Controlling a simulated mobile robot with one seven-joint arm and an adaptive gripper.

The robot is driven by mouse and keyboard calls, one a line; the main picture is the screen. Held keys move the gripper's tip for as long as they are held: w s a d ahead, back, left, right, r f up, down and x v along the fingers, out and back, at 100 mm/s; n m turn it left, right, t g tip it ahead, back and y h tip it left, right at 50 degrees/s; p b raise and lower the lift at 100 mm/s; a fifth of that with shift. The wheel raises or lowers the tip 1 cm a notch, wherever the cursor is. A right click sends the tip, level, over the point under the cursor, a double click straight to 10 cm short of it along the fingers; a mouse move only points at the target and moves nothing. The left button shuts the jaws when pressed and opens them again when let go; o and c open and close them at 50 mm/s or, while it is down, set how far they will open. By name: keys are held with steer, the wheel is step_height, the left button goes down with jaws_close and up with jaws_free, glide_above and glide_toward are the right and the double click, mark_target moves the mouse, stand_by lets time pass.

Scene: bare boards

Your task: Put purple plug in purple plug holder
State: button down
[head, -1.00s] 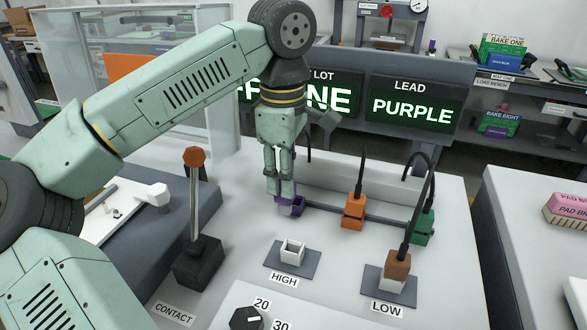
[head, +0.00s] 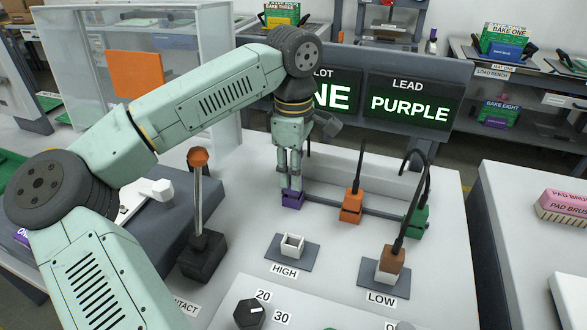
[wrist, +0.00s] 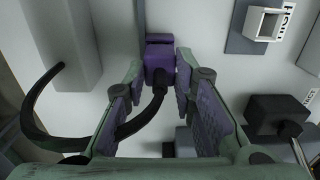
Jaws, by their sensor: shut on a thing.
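My gripper (head: 290,184) points down at the back of the bench and is shut on the purple plug (wrist: 158,74), whose dark cable curves away to the left in the wrist view. The purple plug holder (head: 291,201) is directly below the fingertips, at the left of the row of holders. In the wrist view the purple holder (wrist: 158,40) shows right at the plug's front end. The two purple parts merge there, so I cannot tell how deep the plug sits. The fingers hide most of the plug in the head view.
An orange plug holder (head: 351,207) and a green one (head: 416,222) stand to the right on the same rail. The HIGH socket (head: 292,246) is empty; the LOW socket (head: 386,274) holds a brown plug. A lever (head: 199,205) stands left. The screen reads LEAD PURPLE (head: 410,105).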

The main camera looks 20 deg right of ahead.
steer(key=c, duration=1.3)
jaws_free()
steer(key=shift+f, duration=0.15)
steer(key=shift+c, duration=0.2)
step_height(320, 180, up, 12)
steer(key=b, duration=0.1)
steer(key=shift+r, duration=0.2)
